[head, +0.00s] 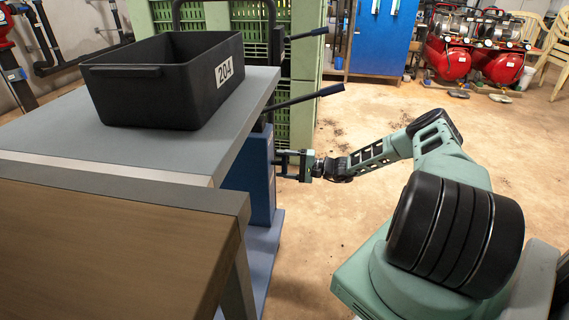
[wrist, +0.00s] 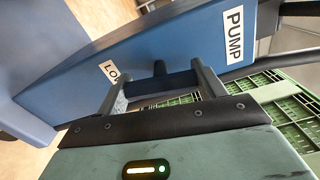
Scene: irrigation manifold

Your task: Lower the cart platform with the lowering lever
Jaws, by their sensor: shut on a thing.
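The cart platform (head: 150,153) is a grey slab at the left in the head view, with a black bin (head: 165,85) marked 204 on it. It stands above a blue column (head: 250,172), also seen in the wrist view (wrist: 180,45). My gripper (head: 286,163) is at the column's right side, below the platform's top. In the wrist view, its fingers (wrist: 162,88) stand either side of a short dark lever (wrist: 160,69) on the column and are shut on it. A finger partly hides the label (wrist: 109,72) starting "LO". A PUMP label (wrist: 233,31) is farther right.
A wooden-topped table (head: 110,255) is in the near left. Green crates (head: 300,85) stand behind the cart. Open floor lies to the right.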

